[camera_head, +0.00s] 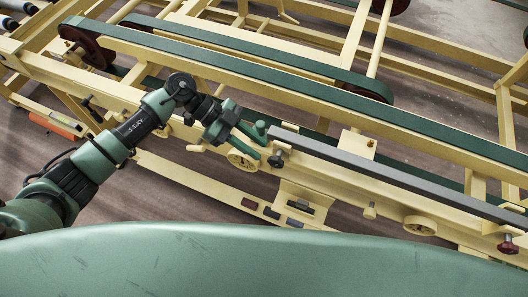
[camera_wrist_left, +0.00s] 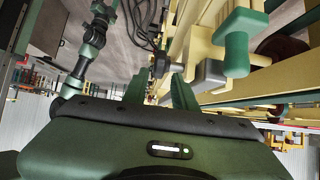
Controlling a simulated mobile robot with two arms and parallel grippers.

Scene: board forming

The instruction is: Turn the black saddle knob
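The black saddle knob (camera_head: 276,159) sits on the front of the cream frame, just below the near end of a long grey bar (camera_head: 380,172). In the left wrist view a black knob (camera_wrist_left: 160,66) shows ahead, between the lines of the two fingers. My left gripper (camera_head: 262,150) reaches in from the left and stops close to the knob. Its green fingers are apart with nothing between them in the wrist view (camera_wrist_left: 160,92). I cannot tell whether a finger touches the knob. My right gripper is not in view.
A green handle (camera_wrist_left: 236,50) stands close beside the fingers; it also shows in the head view (camera_head: 261,128). Cream handwheels (camera_head: 420,225) and a dark red knob (camera_head: 508,247) lie along the frame. A green curved surface (camera_head: 260,262) fills the front.

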